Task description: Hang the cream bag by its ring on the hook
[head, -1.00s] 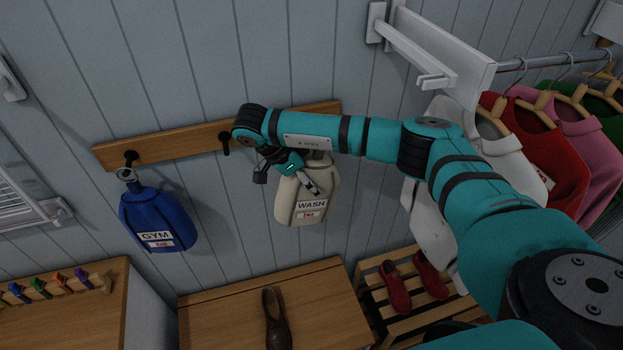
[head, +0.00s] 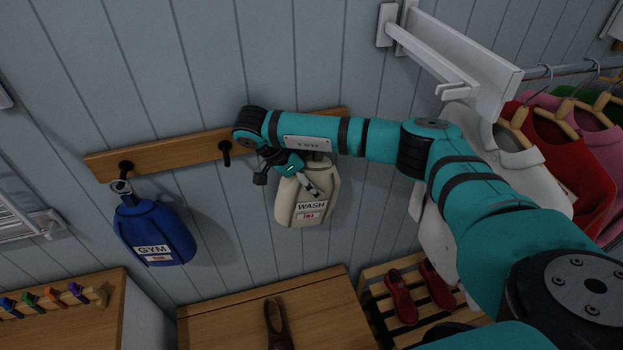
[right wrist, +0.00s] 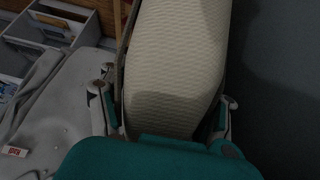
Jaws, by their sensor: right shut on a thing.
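The cream bag (head: 308,205), labelled WASH, hangs upright in front of the wall below my right forearm. My right gripper (head: 288,180) is shut on its upper part. In the right wrist view the bag's pale woven side (right wrist: 175,65) fills the space between the two fingers (right wrist: 165,108). The bag's ring is hidden behind my arm. A wooden rail (head: 190,150) on the wall carries black hooks. One bare hook (head: 225,153) shows just left of my right wrist. My arm covers the rail further right. My left gripper is not in view.
A blue GYM bag (head: 153,230) hangs by its ring on the rail's left hook (head: 126,166). A white bracket shelf (head: 460,60) and hanging clothes (head: 560,160) are at the right. A wooden bench top (head: 235,315) with a brown shoe (head: 275,322) lies below.

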